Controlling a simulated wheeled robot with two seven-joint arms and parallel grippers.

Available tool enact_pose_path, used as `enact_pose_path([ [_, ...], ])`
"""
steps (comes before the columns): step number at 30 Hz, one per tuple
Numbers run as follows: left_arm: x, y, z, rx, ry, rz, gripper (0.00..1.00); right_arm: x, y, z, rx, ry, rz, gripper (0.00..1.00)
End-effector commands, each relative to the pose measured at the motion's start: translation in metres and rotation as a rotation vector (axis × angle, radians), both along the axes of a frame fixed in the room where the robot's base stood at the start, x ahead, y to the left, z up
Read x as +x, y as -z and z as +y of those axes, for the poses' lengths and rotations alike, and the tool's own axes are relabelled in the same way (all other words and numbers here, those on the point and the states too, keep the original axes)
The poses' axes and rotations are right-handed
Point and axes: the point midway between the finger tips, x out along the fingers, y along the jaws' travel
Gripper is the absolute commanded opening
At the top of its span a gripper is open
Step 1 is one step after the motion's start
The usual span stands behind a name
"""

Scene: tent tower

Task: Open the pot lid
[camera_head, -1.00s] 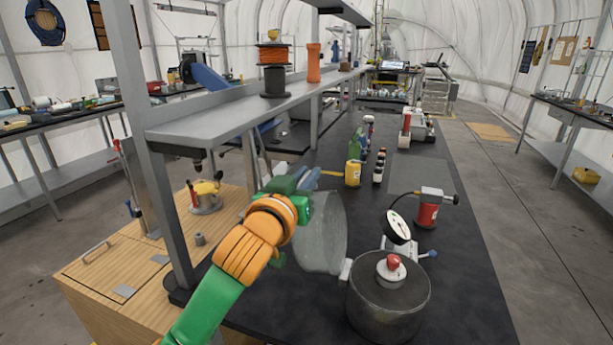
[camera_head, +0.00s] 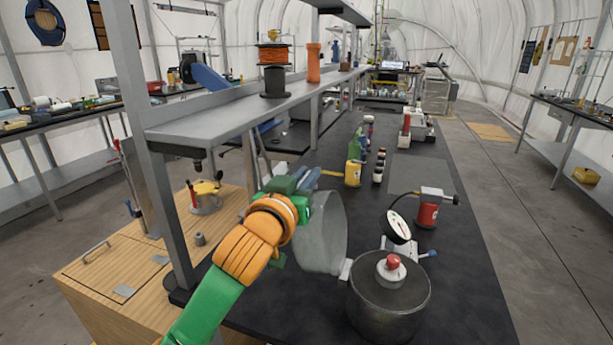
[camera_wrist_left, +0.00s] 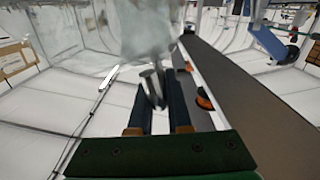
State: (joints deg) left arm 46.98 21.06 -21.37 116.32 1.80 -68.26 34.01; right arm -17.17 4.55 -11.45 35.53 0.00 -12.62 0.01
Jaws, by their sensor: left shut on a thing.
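The grey metal pot (camera_head: 385,318) stands at the near end of the black bench. A round dark top with a red-tipped knob (camera_head: 393,265) shows over it. A translucent lid (camera_head: 320,240) stands tilted up at the pot's left side, by a small light block at the rim. My left gripper (camera_head: 306,190) is at the lid's upper left. In the left wrist view its two dark fingers are shut on a small metal handle (camera_wrist_left: 152,88), with the translucent lid (camera_wrist_left: 150,30) just beyond. The exact finger contact is partly hidden in the head view. My right gripper is not in view.
A pressure gauge (camera_head: 398,226) and a red cylinder (camera_head: 428,208) stand behind the pot. A yellow bottle (camera_head: 353,173) and small dark bottles stand further back. A grey shelf (camera_head: 220,118) with an upright post is left of my arm. Bare bench lies right of the pot.

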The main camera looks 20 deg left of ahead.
Motion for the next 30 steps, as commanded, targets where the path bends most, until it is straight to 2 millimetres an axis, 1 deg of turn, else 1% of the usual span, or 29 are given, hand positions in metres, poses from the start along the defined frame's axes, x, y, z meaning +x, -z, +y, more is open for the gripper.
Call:
enact_pose_path([
  [2, 0.0, -0.001, -0.002, 0.006, 0.001, 0.001, 0.0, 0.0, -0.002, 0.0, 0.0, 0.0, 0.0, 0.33],
  [3, 0.0, -0.005, -0.005, 0.021, 0.003, 0.002, 0.0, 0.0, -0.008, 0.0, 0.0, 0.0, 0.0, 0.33],
  [6, 0.0, -0.014, -0.021, 0.099, 0.004, 0.002, 0.0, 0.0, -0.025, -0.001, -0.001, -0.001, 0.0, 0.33],
  [9, -0.001, -0.016, -0.034, 0.168, 0.003, -0.002, 0.0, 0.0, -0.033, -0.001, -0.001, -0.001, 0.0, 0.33],
  [12, -0.001, -0.015, -0.039, 0.201, 0.001, -0.005, 0.0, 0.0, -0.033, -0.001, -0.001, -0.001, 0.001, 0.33],
  [19, -0.001, -0.013, -0.039, 0.204, 0.0, -0.007, 0.0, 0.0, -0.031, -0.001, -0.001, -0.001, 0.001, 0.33],
  [20, -0.001, -0.013, -0.039, 0.204, 0.0, -0.007, 0.19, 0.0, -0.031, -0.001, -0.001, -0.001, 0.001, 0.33],
  [21, -0.001, -0.013, -0.039, 0.203, 0.0, -0.007, 0.3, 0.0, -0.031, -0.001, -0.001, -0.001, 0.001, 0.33],
  [23, -0.001, -0.013, -0.039, 0.203, 0.0, -0.007, 0.45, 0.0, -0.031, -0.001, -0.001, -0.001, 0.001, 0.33],
  [30, -0.001, -0.013, -0.039, 0.202, 0.0, -0.007, 0.45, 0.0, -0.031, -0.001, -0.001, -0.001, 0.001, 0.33],
])
